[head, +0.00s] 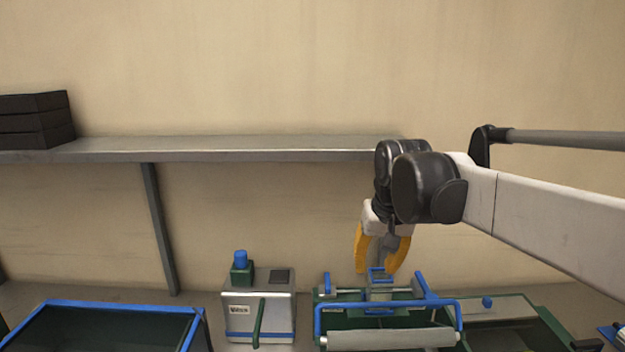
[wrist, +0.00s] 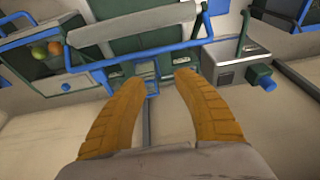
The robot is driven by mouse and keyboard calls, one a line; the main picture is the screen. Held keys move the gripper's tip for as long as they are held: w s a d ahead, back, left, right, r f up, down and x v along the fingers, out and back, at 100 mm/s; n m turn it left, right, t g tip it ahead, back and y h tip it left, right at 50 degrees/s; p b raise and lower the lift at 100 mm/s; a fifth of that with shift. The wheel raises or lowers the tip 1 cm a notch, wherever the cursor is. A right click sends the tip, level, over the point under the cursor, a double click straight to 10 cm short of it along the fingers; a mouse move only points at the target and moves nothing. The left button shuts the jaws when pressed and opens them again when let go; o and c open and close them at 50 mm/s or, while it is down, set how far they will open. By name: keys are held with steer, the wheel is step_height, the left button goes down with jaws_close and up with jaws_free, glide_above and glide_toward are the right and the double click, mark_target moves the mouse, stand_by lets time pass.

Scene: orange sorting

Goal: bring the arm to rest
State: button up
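My gripper (head: 377,266) hangs fingers-down from my arm, which reaches in from the right of the head view. Its two orange fingers stand apart. In the wrist view the gripper (wrist: 157,80) is open, and no fruit shows between the fingers. In the head view the fingertips are just above or behind a small blue frame on the green and blue machine (head: 388,310); I cannot tell whether they touch it. The machine also shows beyond the fingers in the wrist view (wrist: 130,45).
A silver box (head: 240,309) with a blue knob stands left of the machine. A blue-rimmed bin (head: 120,306) is at the lower left. A grey shelf (head: 250,147) crosses the wall, with black trays (head: 35,120) on it. Orange and green fruit (wrist: 45,50) lies in a dark container.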

steer(key=s+d+f+t+b, duration=0.2)
steer(key=s+f, duration=0.4)
steer(key=s, duration=0.4)
steer(key=s+d+f+t+b, duration=0.1)
steer(key=s+d+f+b, duration=0.1)
steer(key=s+d+f, duration=0.2)
steer(key=s+f, duration=0.3)
steer(key=s, duration=0.4)
steer(key=shift+f+t+b, duration=0.3)
steer(key=shift+t, duration=0.1)
